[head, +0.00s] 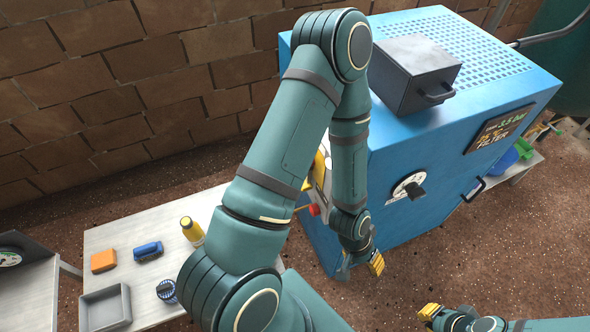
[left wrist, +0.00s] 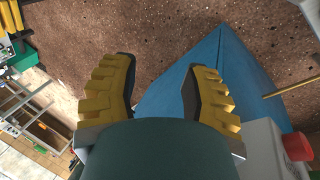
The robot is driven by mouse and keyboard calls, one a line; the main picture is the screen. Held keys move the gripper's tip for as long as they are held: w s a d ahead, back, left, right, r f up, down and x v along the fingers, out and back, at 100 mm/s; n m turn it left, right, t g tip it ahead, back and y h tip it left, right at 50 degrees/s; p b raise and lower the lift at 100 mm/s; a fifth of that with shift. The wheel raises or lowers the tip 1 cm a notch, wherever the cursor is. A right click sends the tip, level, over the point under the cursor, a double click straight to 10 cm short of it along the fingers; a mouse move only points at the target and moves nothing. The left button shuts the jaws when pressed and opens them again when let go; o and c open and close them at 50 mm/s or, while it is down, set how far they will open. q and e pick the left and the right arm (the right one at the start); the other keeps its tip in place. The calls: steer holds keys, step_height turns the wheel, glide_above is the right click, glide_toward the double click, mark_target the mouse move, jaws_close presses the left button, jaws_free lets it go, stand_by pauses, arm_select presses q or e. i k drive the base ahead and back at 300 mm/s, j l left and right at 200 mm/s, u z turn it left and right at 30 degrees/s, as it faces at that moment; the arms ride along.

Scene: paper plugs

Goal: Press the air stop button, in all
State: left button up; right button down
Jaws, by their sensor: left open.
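A red button (head: 314,210) shows beside my left arm, near the left side of the blue machine (head: 480,130); my arm hides part of its surroundings. In the left wrist view the red button (left wrist: 297,147) sits on a white box (left wrist: 265,150) at the lower right, to the right of the fingers. My left gripper (head: 362,268) hangs low in front of the machine, apart from the button. Its yellow fingers (left wrist: 158,92) are spread, with nothing between them. My right gripper (head: 430,314) is at the bottom edge, right of my left gripper; its opening is unclear.
A dark box (head: 410,75) sits on the machine; a dial with a black handle (head: 410,188) is on its front. A table (head: 125,235) at left holds an orange block (head: 103,262), a blue tool (head: 148,251), a yellow bottle (head: 192,231) and a grey tray (head: 106,308). Brown floor lies in front.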

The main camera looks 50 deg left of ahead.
mark_target(315, 211)
steer(key=l+u, duration=0.1)
steer(key=u, duration=0.35)
steer(key=k+u, duration=0.1)
steer(key=u, duration=0.3)
steer(key=l+u, duration=0.1)
steer(key=u, duration=0.35)
steer(key=k+j, duration=0.05)
